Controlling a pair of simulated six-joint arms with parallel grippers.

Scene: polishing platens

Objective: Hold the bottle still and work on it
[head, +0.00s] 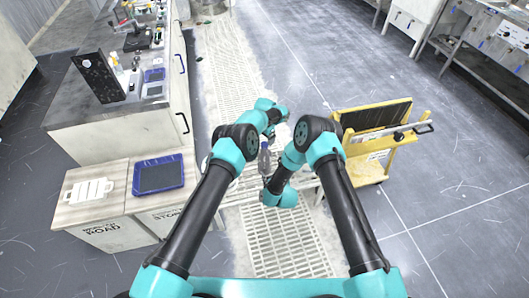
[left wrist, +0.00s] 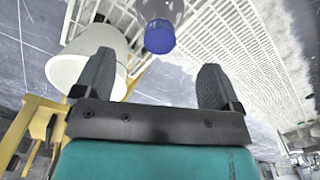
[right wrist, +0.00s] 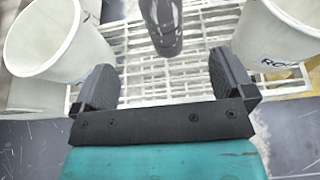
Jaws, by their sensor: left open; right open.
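The bottle (head: 264,160) is dark and see-through and is in the middle of the head view, between my two grippers. In the left wrist view its blue end (left wrist: 160,37) shows beyond the fingertips. In the right wrist view its dark body (right wrist: 163,22) lines up with the gap between the fingers. My left gripper (left wrist: 157,68) is open and empty, on the far side of the bottle. My right gripper (right wrist: 162,65) is open and empty, on the near side. Neither gripper touches the bottle, as far as I can see. My arms partly hide the spot in the head view.
A white slatted rack (right wrist: 195,72) lies beneath. White buckets stand at the left (right wrist: 55,40) and right (right wrist: 285,35) of the right wrist view. A yellow cart (head: 372,160) is at the right, a cabinet with a blue tray (head: 158,174) at the left.

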